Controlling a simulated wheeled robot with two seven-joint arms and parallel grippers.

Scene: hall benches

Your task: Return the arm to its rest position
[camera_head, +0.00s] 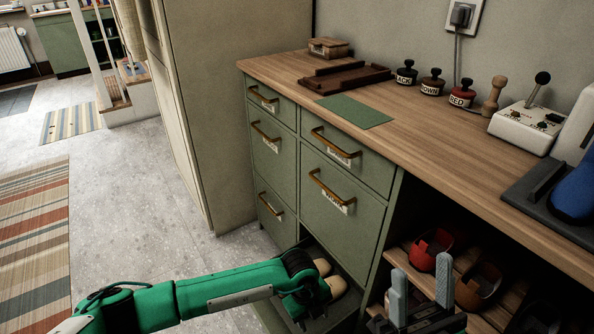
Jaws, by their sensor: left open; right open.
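My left arm (225,287) is green and reaches in from the left edge to the low open drawer (350,268) of the green cabinet. Its wrist bends down there. My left gripper (308,318) is at the drawer, open, with its fingertips mostly hidden. Two tan rounded things (337,287) lie in the drawer, just right of the wrist. I cannot tell whether the gripper touches them. My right gripper (421,288) is at the bottom right, its two grey fingers upright, apart and empty, in front of the shelves.
The wooden benchtop (430,130) carries a green mat (354,111), a brown tray (345,80), labelled stamps (461,93) and a lever box (527,125). The shelf below holds a red round holder (433,248) and an orange one (478,285). The floor at left is open, with striped rugs (35,235).

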